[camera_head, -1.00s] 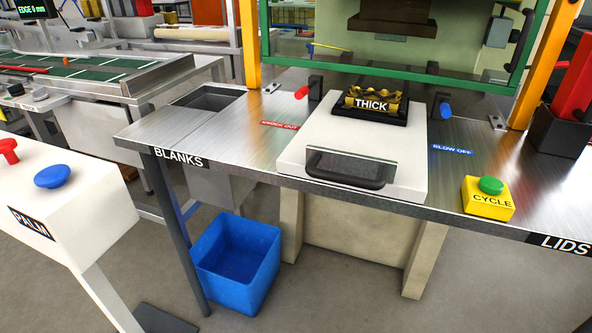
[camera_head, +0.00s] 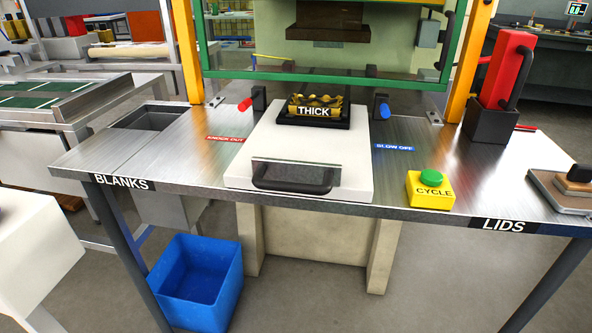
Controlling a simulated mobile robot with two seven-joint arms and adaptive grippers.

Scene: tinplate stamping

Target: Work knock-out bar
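The knock-out bar shows as a red-tipped handle (camera_head: 245,104) on a black mount, at the left rear of the steel press table (camera_head: 190,150). A red "KNOCK OUT" label (camera_head: 225,139) lies in front of it. To its right, a white slide block with a black front handle (camera_head: 292,178) carries a black die holder marked "THICK" (camera_head: 314,111), with crumpled gold-coloured metal in it. A blue-tipped handle (camera_head: 382,110) stands to the right, by the "BLOW OFF" label (camera_head: 394,147). Neither of my grippers is in view.
A green guard frame (camera_head: 330,80) with orange posts stands behind the die. A yellow box with a green CYCLE button (camera_head: 431,190) sits at the front right. A red tool in a black holder (camera_head: 495,120) stands farther right. A blue bin (camera_head: 197,283) is on the floor.

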